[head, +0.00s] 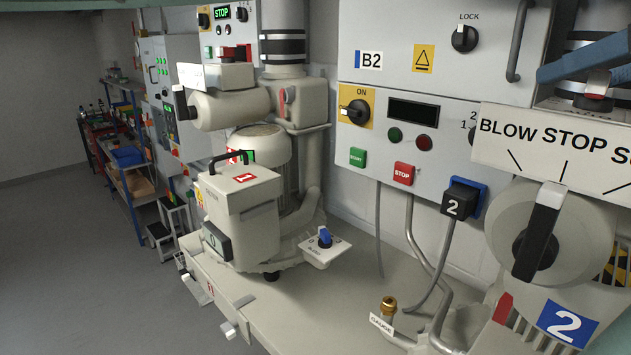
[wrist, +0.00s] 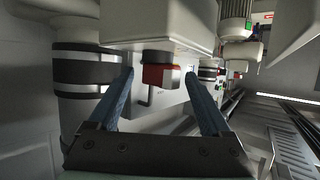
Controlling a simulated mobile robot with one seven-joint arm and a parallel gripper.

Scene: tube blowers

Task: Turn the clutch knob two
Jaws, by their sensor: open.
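My gripper (wrist: 160,76) is open, and its two blue fingers point forward in the wrist view. A red knob (wrist: 157,76) on a dark round base shows between the fingertips, under a pale housing. I cannot tell whether the fingers touch it. In the head view the blue fingers (head: 575,68) reach in from the upper right edge. A dark knob with a red and white handle (head: 596,86) sits just below them, partly hidden. No readable label names either knob as clutch knob two.
A large BLOW/STOP selector (head: 540,232) with a blue 2 plate (head: 568,323) stands at the right. Left of it is a grey control panel (head: 400,160) with buttons and a plug marked 2 (head: 455,203). Machine one (head: 240,215) stands further left. Floor at far left is open.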

